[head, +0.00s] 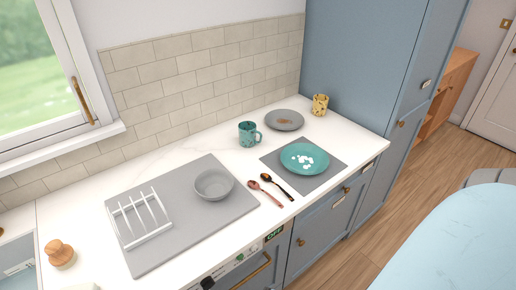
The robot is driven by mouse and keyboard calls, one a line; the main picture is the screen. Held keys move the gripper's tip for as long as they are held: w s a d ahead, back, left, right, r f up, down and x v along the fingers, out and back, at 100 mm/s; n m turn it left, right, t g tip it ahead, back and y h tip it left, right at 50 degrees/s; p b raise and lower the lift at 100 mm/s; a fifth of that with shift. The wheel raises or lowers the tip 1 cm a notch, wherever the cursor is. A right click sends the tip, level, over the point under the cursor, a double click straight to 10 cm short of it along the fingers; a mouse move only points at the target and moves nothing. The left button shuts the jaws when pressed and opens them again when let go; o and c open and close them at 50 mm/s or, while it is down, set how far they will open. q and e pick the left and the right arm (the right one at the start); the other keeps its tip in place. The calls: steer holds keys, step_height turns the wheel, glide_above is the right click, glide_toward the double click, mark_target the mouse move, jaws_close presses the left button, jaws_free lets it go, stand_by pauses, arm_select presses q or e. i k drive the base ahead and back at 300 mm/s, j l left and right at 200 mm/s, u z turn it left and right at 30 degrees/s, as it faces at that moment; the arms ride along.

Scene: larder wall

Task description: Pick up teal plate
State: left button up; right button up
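The teal plate (292,153) lies flat on a grey square mat (276,163) near the front edge of the white counter, right of the middle of the head view. Several white spots or pieces show on its upper face. Nothing covers it. Neither of my grippers shows in the head view.
A teal speckled mug (249,134), a grey plate with a brown mark (284,119) and a yellow spotted cup (320,104) stand behind the plate. Two spoons (265,190) lie to its left. A grey bowl (213,184) and white rack (140,219) sit on a grey board (183,239).

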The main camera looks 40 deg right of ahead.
mark_target(301, 158)
steer(key=l+u, duration=0.25)
steer(key=u, duration=0.15)
steer(key=k+l+u, duration=0.1)
steer(key=l+u, duration=0.15)
steer(key=u, duration=0.2)
steer(key=k+l+u, duration=0.1)
steer(key=l+u, duration=0.15)
steer(key=u, duration=0.15)
steer(key=k+l+u, duration=0.8)
steer(key=k+l, duration=0.2)
steer(key=k, duration=0.15)
steer(key=k+l+u, duration=0.1)
steer(key=k+l, duration=0.2)
steer(key=k, duration=0.2)
